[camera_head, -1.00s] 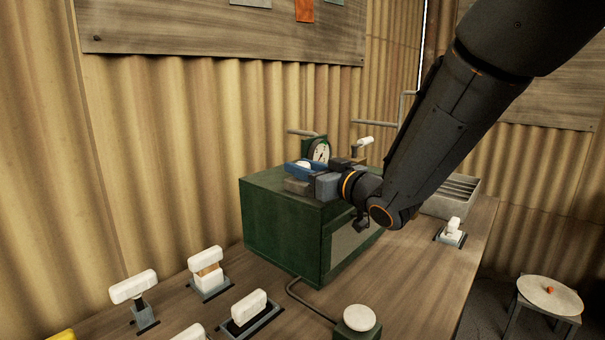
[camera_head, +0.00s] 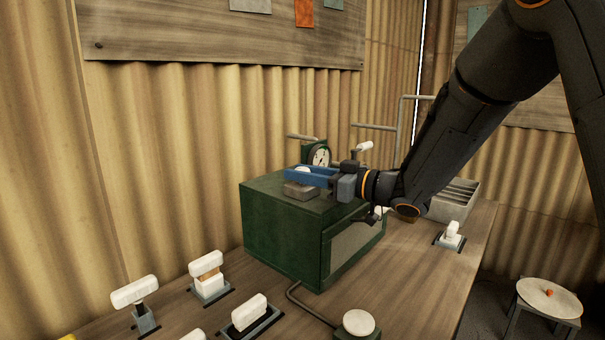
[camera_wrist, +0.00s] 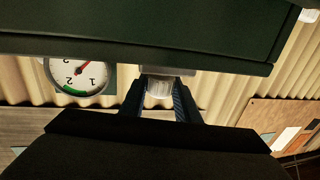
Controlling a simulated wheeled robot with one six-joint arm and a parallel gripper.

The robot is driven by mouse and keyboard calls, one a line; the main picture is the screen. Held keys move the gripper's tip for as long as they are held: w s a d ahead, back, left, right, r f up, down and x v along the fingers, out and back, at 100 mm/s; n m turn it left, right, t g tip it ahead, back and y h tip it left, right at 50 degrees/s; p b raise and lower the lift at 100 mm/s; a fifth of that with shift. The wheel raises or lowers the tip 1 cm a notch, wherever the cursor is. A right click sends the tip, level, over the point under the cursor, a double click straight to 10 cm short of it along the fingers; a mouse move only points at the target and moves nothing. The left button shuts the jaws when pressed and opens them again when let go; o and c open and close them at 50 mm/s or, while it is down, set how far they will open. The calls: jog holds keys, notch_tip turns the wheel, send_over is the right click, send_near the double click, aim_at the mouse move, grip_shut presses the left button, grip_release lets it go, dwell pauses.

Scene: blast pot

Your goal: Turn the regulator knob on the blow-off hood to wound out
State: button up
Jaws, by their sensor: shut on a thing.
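The blow-off hood is a dark green box (camera_head: 290,225) on the bench. On its top stands a grey base (camera_head: 300,190) with the pale regulator knob (camera_head: 302,169). My gripper (camera_head: 303,176) reaches in from the right, level with the knob, its blue fingers on either side of it. In the wrist view, the ribbed pale knob (camera_wrist: 158,88) sits between the two fingertips of my gripper (camera_wrist: 159,101), which is shut on it. A round dial gauge (camera_head: 319,155) stands behind the knob; its face and red needle show in the wrist view (camera_wrist: 78,77). Much of the knob is hidden by the fingers.
Several white-handled switches (camera_head: 208,275) stand on the bench at front left. A round white button (camera_head: 358,323) is in front of the hood. A white lever (camera_head: 364,146) and grey pipes stand behind my gripper. A slotted grey tray (camera_head: 452,200) is at right, a stool (camera_head: 550,297) beyond the bench.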

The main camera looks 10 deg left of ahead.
jog(key=shift+r, duration=0.25)
jog(key=o, duration=0.9)
jog(key=shift+a, duration=0.1)
jog(key=shift+o, duration=0.7)
jog(key=shift+f, duration=0.1)
jog(key=shift+b+v, duration=0.7)
jog(key=shift+v, duration=3.2)
